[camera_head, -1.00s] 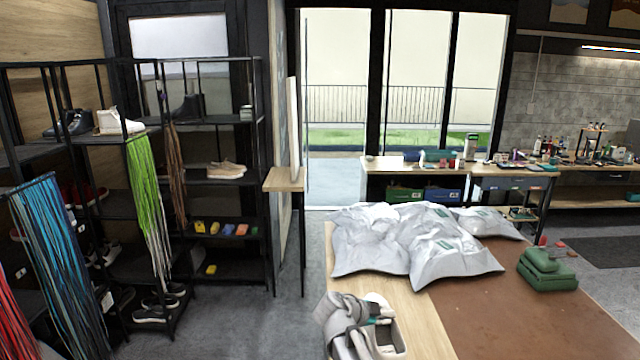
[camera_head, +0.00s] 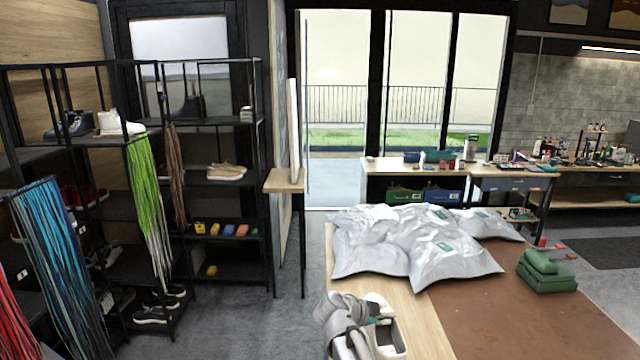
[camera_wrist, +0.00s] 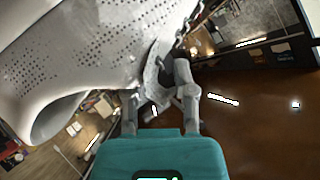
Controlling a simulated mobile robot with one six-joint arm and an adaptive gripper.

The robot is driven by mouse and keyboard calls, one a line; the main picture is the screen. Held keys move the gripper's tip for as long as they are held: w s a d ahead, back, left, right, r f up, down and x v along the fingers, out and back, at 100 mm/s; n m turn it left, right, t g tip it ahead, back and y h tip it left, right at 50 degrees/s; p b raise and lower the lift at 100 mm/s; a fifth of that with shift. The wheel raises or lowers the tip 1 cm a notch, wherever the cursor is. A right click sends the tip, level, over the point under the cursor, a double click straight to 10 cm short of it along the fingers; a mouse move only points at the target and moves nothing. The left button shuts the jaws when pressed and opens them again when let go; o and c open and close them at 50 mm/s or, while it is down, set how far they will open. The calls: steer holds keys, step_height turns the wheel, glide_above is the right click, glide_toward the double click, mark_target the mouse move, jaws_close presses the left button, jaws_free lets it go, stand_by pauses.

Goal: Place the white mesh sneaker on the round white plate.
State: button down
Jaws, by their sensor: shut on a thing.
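The white mesh sneaker (camera_head: 390,340) is at the bottom middle of the head view, over the near left part of the table. In the wrist view its perforated white upper (camera_wrist: 90,50) fills the upper left, with a wide opening at the lower left. My gripper (camera_wrist: 165,88) is shut on an edge of the sneaker. The exact contact is partly hidden by the fingers. In the head view my grey arm hides part of the sneaker's left side. The round white plate is not visible in either current view.
The table has a wooden left strip (camera_head: 425,325) and a brown mat (camera_head: 530,325). Grey-white bags (camera_head: 400,245) lie across its far part. Folded green cloths (camera_head: 545,270) lie at the right. Shelves with shoes and hanging laces (camera_head: 150,190) stand at the left.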

mark_target(380, 336)
steer(key=shift+f+b, duration=2.05)
steer(key=shift+f, duration=0.3)
steer(key=shift+r, duration=0.15)
step_height(380, 336, up, 7)
steer(key=p, duration=0.7)
step_height(380, 336, down, 7)
steer(key=b, duration=0.7)
step_height(380, 336, up, 7)
steer(key=p, duration=0.6)
steer(key=shift+f+p, duration=0.2)
steer(key=shift+p, duration=0.2)
steer(key=shift+f+b, duration=0.9)
steer(key=shift+f, duration=0.05)
steer(key=shift+s, duration=0.1)
